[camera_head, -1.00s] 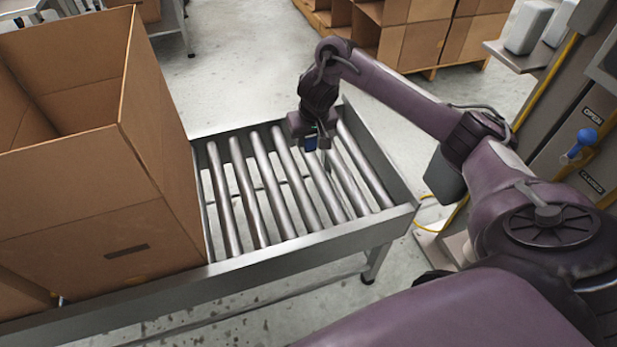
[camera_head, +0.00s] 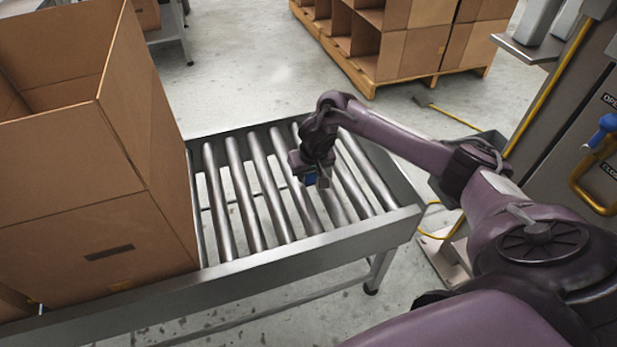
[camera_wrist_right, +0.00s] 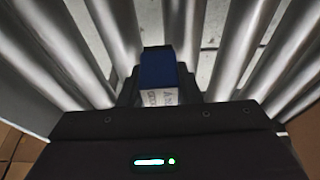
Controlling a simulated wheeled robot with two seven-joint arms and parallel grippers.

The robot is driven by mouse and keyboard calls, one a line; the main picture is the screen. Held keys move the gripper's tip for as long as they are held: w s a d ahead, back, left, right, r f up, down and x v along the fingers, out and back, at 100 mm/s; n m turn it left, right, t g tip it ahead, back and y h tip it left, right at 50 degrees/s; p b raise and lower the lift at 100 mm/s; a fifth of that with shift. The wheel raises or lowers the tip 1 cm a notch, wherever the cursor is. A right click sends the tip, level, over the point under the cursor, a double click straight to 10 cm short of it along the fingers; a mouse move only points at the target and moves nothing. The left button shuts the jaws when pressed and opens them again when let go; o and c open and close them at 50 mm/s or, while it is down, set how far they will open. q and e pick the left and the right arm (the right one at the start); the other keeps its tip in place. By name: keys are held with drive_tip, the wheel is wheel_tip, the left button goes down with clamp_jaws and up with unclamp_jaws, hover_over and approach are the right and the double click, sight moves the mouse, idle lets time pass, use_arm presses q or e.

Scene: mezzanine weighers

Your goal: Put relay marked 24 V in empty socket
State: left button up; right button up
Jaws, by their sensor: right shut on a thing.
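My right gripper (camera_head: 312,180) is over the roller conveyor and shut on a small blue block-shaped thing (camera_head: 309,179). In the right wrist view the held thing (camera_wrist_right: 158,70) is blue on top, with a pale printed label (camera_wrist_right: 158,97) at its lower end. The print is too small to read, so I cannot tell whether it is the 24 V relay. It appears held above the rollers. No socket shows in either view. My left gripper is not in view.
The roller conveyor (camera_head: 330,243) runs under the gripper, with gaps between rollers. A tall open carton (camera_head: 90,240) stands on its left. A pallet of cartons (camera_head: 400,45) is at the back. A grey cabinet (camera_head: 560,130) with a blue-handled lever (camera_head: 603,130) stands at right.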

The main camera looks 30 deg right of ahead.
drive_tip(key=shift+f, duration=0.25)
drive_tip(key=shift+f, duration=0.15)
drive_tip(key=o, duration=1)
drive_tip(key=shift+c, duration=0.2)
